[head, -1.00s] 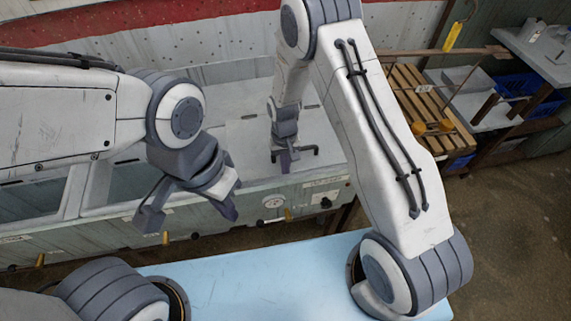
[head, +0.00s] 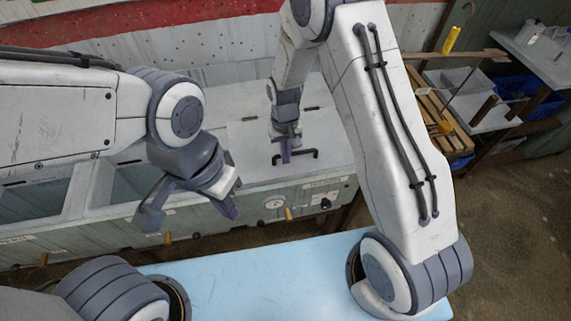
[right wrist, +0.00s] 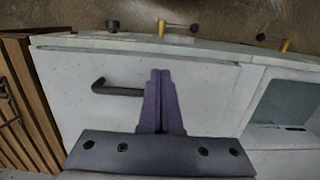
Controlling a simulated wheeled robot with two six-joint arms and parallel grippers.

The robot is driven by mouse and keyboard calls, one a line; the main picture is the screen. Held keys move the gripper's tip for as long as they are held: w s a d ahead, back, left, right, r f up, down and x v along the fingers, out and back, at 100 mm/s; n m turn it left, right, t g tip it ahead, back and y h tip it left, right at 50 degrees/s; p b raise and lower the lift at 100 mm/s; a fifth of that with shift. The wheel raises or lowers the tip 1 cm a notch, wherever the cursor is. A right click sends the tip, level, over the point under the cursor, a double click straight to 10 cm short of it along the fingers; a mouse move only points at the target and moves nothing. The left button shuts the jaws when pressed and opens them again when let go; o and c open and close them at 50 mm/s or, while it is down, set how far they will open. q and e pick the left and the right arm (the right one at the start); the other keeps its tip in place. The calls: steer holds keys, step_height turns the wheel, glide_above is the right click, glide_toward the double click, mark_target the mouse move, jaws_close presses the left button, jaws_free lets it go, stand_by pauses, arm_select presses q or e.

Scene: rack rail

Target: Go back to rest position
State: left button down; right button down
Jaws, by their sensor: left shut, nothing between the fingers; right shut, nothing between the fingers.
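My right gripper (head: 285,152) is shut and empty over the pale lid (head: 245,135) of the long tank-like counter. In the right wrist view the two dark fingers (right wrist: 160,100) are pressed together with nothing between them. My left gripper (head: 190,205) hangs at the left in front of the counter, shut and holding nothing.
The counter front (head: 240,208) carries a round gauge (head: 274,202) and several yellow-handled valves. A pale blue surface (head: 265,275) lies at the bottom. A slatted wooden crate (head: 435,120) and a grey bench (head: 545,55) stand at the right. Brown floor (head: 510,230) is clear.

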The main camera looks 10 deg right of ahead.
step_height(320, 180, up, 6)
steer(key=shift+r+b, duration=0.15)
steer(key=shift+b, duration=0.25)
steer(key=shift+r, duration=0.1)
steer(key=s+a+r+n, duration=0.3)
steer(key=s+a+r, duration=0.2)
steer(key=s+r, duration=0.4)
steer(key=s+r+n+t+y, duration=0.1)
steer(key=s+r+n, duration=0.2)
steer(key=s, duration=1.2)
step_height(320, 180, up, 2)
steer(key=shift+d+n, duration=0.25)
steer(key=shift+n, duration=0.15)
